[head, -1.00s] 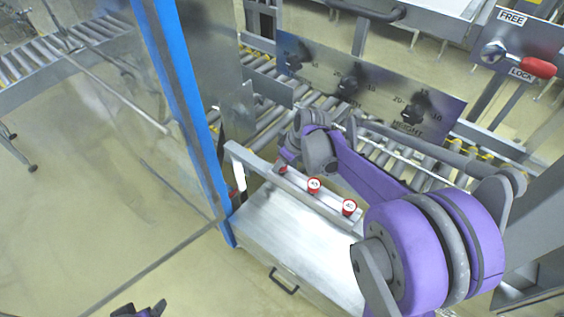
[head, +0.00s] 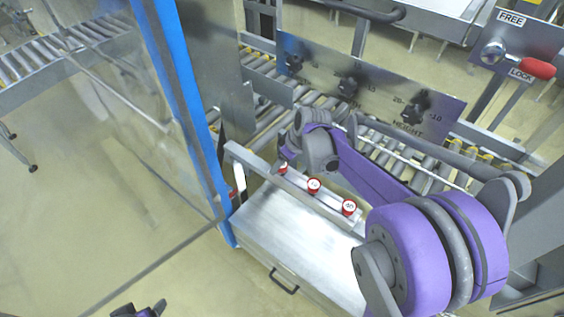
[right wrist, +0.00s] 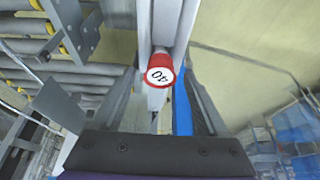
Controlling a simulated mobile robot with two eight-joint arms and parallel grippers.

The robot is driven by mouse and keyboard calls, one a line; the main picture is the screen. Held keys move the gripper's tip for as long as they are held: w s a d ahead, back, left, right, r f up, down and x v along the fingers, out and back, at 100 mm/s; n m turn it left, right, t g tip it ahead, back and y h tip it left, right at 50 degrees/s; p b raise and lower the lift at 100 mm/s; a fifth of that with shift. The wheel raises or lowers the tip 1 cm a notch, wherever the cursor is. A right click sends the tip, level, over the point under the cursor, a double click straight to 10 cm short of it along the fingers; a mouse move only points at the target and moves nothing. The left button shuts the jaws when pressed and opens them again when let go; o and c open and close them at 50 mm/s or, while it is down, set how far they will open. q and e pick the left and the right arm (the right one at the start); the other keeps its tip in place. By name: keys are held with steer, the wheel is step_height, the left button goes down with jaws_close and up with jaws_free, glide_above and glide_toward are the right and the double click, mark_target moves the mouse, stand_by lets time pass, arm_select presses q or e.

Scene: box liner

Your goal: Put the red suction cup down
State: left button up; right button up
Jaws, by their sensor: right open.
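Three red suction cups with white numbered faces stand in a row on a metal rail (head: 250,160): a left one (head: 283,169), a middle one (head: 314,186) and a right one (head: 349,207). My right gripper (head: 287,158) is at the left cup, and my arm hides part of that area. In the right wrist view, a red cup marked 40 (right wrist: 160,70) sits on the rail between the open fingers of my right gripper (right wrist: 168,103). My left gripper (head: 140,310) is cut off at the bottom edge, its fingers only partly visible.
A flat metal box top (head: 285,235) with a black handle lies below the rail. A blue post (head: 180,110) and a clear panel stand to the left. Behind are roller conveyors and a plate with black knobs (head: 440,118). A red-handled lever (head: 538,68) is at upper right.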

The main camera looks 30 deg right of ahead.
steer(key=v, duration=1.1)
steer(key=s+a+f+m, duration=0.1)
steer(key=s+a+f, duration=0.2)
steer(key=s, duration=0.3)
steer(key=s+a+f+m+t+h, duration=0.1)
steer(key=s+a+f+m, duration=0.1)
steer(key=s+a, duration=0.3)
steer(key=s+a+f+m, duration=0.1)
steer(key=s+a+f, duration=0.3)
steer(key=s, duration=0.2)
steer(key=shift+s+m+h+p, duration=0.3)
steer(key=shift+h+p, duration=0.1)
steer(key=shift+p, duration=0.05)
steer(key=shift+a+r, duration=0.1)
steer(key=shift+r, duration=0.05)
steer(key=shift+w+r, duration=0.15)
steer(key=shift+r, duration=0.1)
